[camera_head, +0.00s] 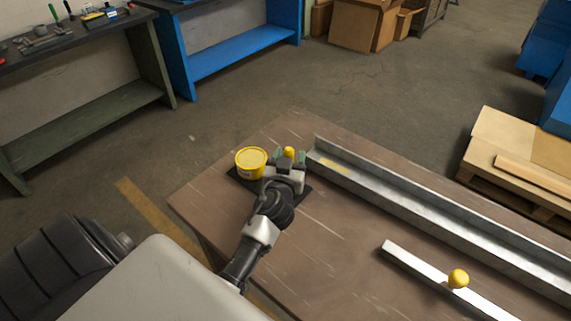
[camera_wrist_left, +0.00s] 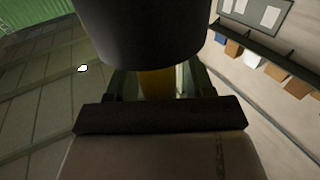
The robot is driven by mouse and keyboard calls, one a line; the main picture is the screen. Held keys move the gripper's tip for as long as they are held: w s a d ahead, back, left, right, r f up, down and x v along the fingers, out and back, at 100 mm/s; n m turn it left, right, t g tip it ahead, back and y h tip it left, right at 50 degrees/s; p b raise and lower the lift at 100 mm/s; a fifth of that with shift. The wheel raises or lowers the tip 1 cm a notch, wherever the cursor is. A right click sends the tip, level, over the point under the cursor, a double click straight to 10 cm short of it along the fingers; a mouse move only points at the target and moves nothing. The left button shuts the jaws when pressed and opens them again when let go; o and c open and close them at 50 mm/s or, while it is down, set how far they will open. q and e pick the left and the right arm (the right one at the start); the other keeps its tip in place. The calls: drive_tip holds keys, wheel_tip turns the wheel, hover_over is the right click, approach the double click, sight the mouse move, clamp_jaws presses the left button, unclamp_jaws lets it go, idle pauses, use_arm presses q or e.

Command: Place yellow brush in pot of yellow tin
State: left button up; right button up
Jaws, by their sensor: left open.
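The yellow tin (camera_head: 251,163) stands upright on a dark mat (camera_head: 302,194) near the table's far left corner; its top looks pale yellow. My left gripper (camera_head: 288,160) is just right of the tin, with its two fingers apart. A small yellow rounded piece (camera_head: 289,151), which looks like part of the yellow brush, shows at the fingertips; the rest is hidden. In the left wrist view a yellow part (camera_wrist_left: 157,84) shows between the fingers, under a large dark round shape. I cannot tell whether the fingers touch it. My right gripper is not in view.
A long steel angle profile (camera_head: 420,213) lies right of the gripper on the brown table (camera_head: 240,200). A flat metal bar (camera_head: 410,268) with a yellow ball-like piece (camera_head: 458,278) lies at the front right. Bare tabletop lies between the mat and the bar.

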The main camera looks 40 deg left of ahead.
use_arm(q)
drive_tip(key=b+v, duration=0.3)
drive_tip(key=v, duration=0.9)
drive_tip(key=shift+f, duration=0.1)
